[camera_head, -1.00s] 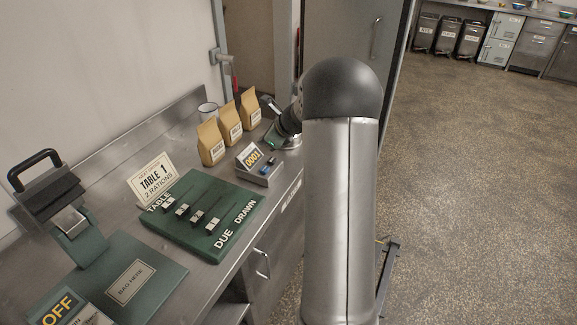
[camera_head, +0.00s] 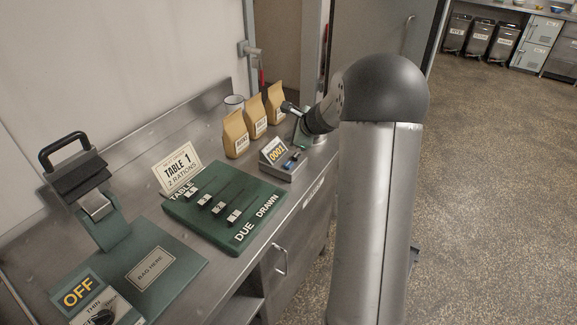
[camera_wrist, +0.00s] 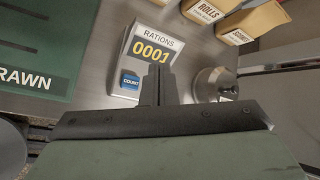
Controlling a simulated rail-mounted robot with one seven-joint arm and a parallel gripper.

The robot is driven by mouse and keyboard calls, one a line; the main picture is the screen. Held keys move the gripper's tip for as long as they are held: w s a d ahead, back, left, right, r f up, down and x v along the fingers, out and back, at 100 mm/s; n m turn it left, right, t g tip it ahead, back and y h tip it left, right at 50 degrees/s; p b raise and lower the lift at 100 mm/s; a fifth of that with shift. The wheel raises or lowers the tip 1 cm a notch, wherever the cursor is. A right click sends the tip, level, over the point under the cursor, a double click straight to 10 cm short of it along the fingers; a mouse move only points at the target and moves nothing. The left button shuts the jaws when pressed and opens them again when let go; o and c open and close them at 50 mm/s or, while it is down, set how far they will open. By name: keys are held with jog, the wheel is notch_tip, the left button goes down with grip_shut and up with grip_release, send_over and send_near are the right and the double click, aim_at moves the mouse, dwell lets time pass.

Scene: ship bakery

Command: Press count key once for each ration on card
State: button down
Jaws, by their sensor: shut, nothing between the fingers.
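The card (camera_head: 180,168) stands upright on the counter and reads "TABLE 1, 2 RATIONS". The rations counter (camera_head: 278,160) is a small grey box whose display reads 0001; it also shows in the wrist view (camera_wrist: 150,50). Its blue count key (camera_wrist: 130,80) is below the display, just left of my fingers in the wrist view. My gripper (camera_wrist: 160,72) is shut and empty, its fingertips overlapping the counter's lower right part. In the head view my gripper's fingertips are hard to make out beside the counter. I cannot tell their height above the key.
A green board (camera_head: 230,205) with several sliders lies left of the counter. Paper bags (camera_head: 236,134) stand behind it. A round metal object (camera_wrist: 214,85) is right of my fingers.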

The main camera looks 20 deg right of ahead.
aim_at(291, 165)
notch_tip(291, 165, down, 7)
jog(key=b, duration=0.5)
jog(key=shift+f+b, duration=0.15)
jog(key=shift+b, duration=0.15)
jog(key=shift+f, duration=0.15)
dwell(1.4)
jog(key=shift+f+b, duration=0.3)
jog(key=shift+b, duration=0.2)
jog(key=shift+f+b, duration=0.45)
jog(key=shift+b, duration=0.05)
dwell(0.5)
jog(key=shift+r, duration=0.1)
jog(key=shift+r+p, duration=0.65)
jog(key=shift+r, duration=0.15)
notch_tip(291, 165, up, 5)
jog(key=p, duration=0.4)
